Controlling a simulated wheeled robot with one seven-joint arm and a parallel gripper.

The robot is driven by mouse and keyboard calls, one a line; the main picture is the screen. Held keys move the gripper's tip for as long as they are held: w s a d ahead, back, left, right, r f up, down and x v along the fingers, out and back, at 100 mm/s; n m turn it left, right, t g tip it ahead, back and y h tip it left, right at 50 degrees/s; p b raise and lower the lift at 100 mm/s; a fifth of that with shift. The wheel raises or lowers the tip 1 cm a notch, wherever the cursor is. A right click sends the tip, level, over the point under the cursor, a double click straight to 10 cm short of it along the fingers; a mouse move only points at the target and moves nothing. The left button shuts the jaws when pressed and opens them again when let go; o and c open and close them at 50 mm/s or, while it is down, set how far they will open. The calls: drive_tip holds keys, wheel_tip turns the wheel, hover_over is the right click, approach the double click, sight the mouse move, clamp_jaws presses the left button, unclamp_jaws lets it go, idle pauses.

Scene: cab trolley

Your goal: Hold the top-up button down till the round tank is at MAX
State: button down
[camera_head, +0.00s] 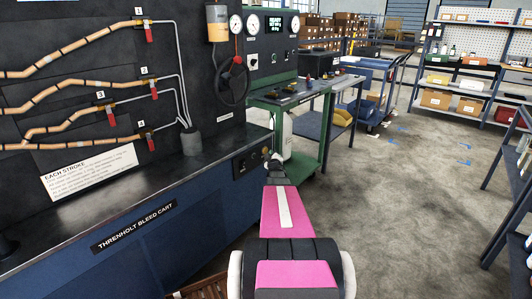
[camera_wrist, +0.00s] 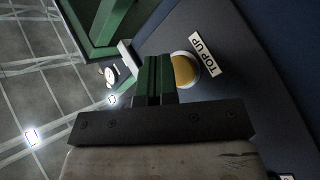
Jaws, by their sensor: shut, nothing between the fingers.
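The top-up button is a round amber button (camera_wrist: 185,69) with a pale rim, beside a white TOP UP label (camera_wrist: 204,55) on a dark panel in the wrist view. My gripper (camera_wrist: 154,60) is shut and empty. Its fingers lie just left of the button in that view; I cannot tell whether they touch it or whether it is pressed. In the head view my gripper (camera_head: 273,165) is at the right end of the bleed cart. The round tank (camera_head: 217,24) is an upright cylinder with amber contents on the back panel. Its MAX mark is not readable.
The blue bleed cart (camera_head: 110,245) fills the left, with copper pipes and red-handled valves (camera_head: 150,34) above it. A green trolley (camera_head: 310,110) stands just beyond my gripper. Open floor (camera_head: 400,190) lies to the right.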

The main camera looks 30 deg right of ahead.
drive_tip(key=shift+w, duration=0.15)
drive_tip(key=shift+w+a, duration=0.2)
drive_tip(key=shift+w, duration=0.05)
drive_tip(key=shift+w+a, duration=0.15)
drive_tip(key=shift+w, duration=0.3)
idle(7.2)
